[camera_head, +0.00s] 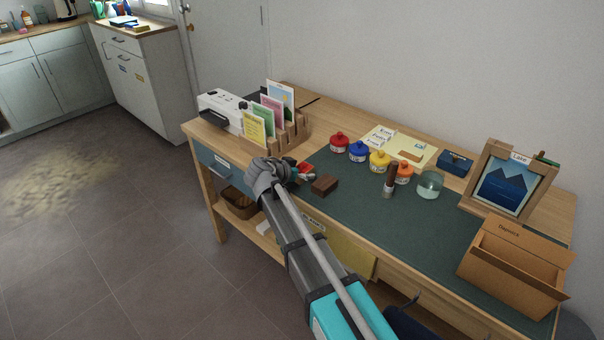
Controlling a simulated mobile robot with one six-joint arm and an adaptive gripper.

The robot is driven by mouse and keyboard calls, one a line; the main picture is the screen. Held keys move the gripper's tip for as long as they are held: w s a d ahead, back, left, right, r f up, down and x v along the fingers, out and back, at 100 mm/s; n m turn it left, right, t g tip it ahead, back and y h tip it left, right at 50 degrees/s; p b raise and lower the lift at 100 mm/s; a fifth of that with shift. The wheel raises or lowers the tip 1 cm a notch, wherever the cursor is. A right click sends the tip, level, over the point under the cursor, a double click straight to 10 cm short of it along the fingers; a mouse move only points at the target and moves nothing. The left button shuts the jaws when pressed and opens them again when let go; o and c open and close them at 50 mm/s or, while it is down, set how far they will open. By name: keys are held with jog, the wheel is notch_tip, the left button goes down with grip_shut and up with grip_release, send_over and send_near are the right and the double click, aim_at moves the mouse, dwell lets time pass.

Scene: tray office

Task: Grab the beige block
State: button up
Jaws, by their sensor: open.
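My gripper (299,177) is over the left part of the dark green mat (345,206). Its jaws are open, though they look small and partly hidden behind my wrist. A dark brown block (324,186) lies on the mat just right of my gripper, apart from it. A small red item (306,168) shows right beside the jaws; whether they touch cannot be told. A small tan-orange block (410,156) lies on the pale yellow sheet at the back. No block looks clearly beige; the tan one is the lightest.
A card rack (286,133) is behind left; a cardboard box (514,268) is right. The mat's middle is clear.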

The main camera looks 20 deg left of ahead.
jog(key=c, duration=1.1)
jog(key=shift+r, duration=0.15)
notch_tip(320, 180, up, 2)
jog(key=shift+p, duration=1.15)
jog(key=shift+w+d+r+p+v, duration=0.1)
jog(key=shift+d+r+p+v, duration=0.3)
jog(key=shift+p+v, duration=1.95)
jog(key=shift+w+d+r+p+v, duration=0.1)
jog(key=shift+d+r+p+v, duration=0.25)
jog(key=shift+p+v, duration=2)
jog(key=shift+w+d+r+p+v, duration=0.1)
jog(key=shift+d+r+p+v, duration=0.35)
jog(key=shift+v, duration=3.55)
jog(key=shift+a, duration=0.15)
jog(key=shift+r, duration=0.1)
